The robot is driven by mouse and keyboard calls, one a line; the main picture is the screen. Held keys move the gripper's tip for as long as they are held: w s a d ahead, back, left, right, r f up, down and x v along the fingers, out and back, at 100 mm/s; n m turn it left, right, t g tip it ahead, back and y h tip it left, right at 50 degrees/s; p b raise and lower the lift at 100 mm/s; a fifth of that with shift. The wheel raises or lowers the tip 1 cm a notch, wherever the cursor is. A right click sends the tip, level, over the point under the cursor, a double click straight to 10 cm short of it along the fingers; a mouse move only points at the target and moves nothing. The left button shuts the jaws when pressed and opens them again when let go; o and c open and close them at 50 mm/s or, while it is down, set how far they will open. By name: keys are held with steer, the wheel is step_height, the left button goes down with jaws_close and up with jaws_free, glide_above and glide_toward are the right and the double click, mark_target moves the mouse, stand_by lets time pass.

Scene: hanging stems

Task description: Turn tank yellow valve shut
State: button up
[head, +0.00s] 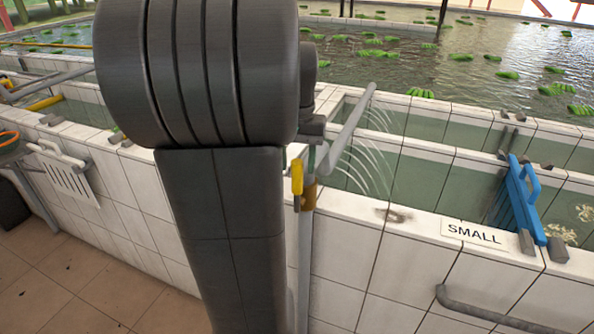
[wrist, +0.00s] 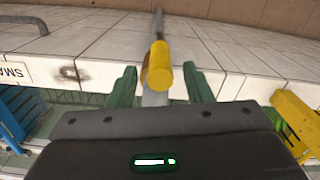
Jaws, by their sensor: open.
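The yellow valve handle (head: 297,177) sits on a brassy fitting on an upright grey pipe at the tank's tiled front wall. It stands roughly upright beside the pipe. In the wrist view the yellow handle (wrist: 159,68) lies between the two green fingers of my gripper (wrist: 161,84). My gripper is open, with a gap between the handle and each finger. In the head view my arm hides most of the gripper. Water sprays in thin jets from the slanted grey pipe (head: 347,131) above the valve into the tank.
White tiled tank walls (head: 352,255) run across the view. A "SMALL" sign (head: 474,234) and a blue slotted gate (head: 523,200) stand to the right. A white slotted panel (head: 66,175) leans at the left. Green bunches float behind. Brown tiled floor (head: 80,285) is clear at lower left.

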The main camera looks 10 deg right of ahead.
mark_target(297, 187)
steer(key=shift+f, duration=1.45)
steer(key=shift+c, duration=0.5)
jaws_close()
